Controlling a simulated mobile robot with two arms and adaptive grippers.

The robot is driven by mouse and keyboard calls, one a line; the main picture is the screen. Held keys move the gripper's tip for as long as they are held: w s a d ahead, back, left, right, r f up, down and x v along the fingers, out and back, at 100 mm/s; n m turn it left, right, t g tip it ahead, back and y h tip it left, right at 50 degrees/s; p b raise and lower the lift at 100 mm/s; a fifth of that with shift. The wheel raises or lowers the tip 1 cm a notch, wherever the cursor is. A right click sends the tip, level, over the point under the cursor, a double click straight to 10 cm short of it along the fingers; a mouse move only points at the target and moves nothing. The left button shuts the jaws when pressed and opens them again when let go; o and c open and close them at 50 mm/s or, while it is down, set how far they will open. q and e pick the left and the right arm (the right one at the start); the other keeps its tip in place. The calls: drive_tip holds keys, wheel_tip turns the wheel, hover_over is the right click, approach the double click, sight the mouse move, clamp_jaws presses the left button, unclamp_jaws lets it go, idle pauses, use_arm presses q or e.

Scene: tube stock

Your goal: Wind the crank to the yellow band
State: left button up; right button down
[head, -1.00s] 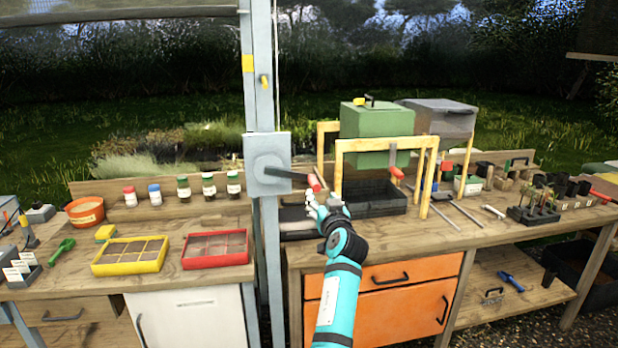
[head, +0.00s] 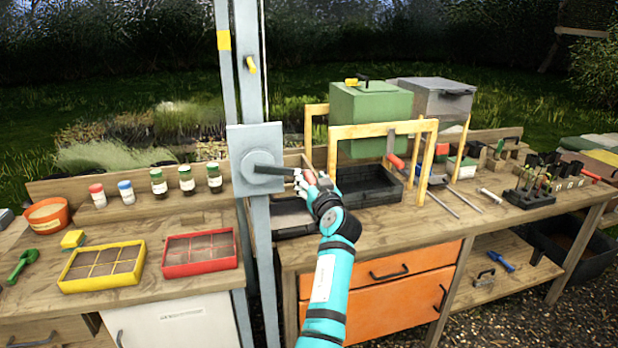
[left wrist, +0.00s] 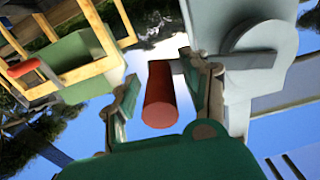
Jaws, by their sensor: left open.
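The crank's grey plate (head: 243,139) and hub are fixed on a grey post. Its dark arm (head: 280,169) points right, nearly level, to a red handle (head: 310,177). The handle also shows in the left wrist view (left wrist: 160,98). My left gripper (head: 312,184) is at the handle, with its open fingers on either side of it. In the left wrist view the right finger is nearer the handle; contact is unclear. The yellow band (head: 224,40) is high on the post. A small yellow marker (head: 251,65) is a little lower, right of the band. My right gripper is not in view.
Wooden frames (head: 383,129) and a green box (head: 370,112) stand close right of the crank. Seed trays, yellow (head: 103,286) and red (head: 200,270), and several jars are on the left bench. Tools and pots are on the right bench.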

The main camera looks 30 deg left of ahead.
use_arm(q)
drive_tip(key=shift+d, duration=0.1)
drive_tip(key=shift+s, duration=0.1)
drive_tip(key=shift+c, duration=0.7)
clamp_jaws()
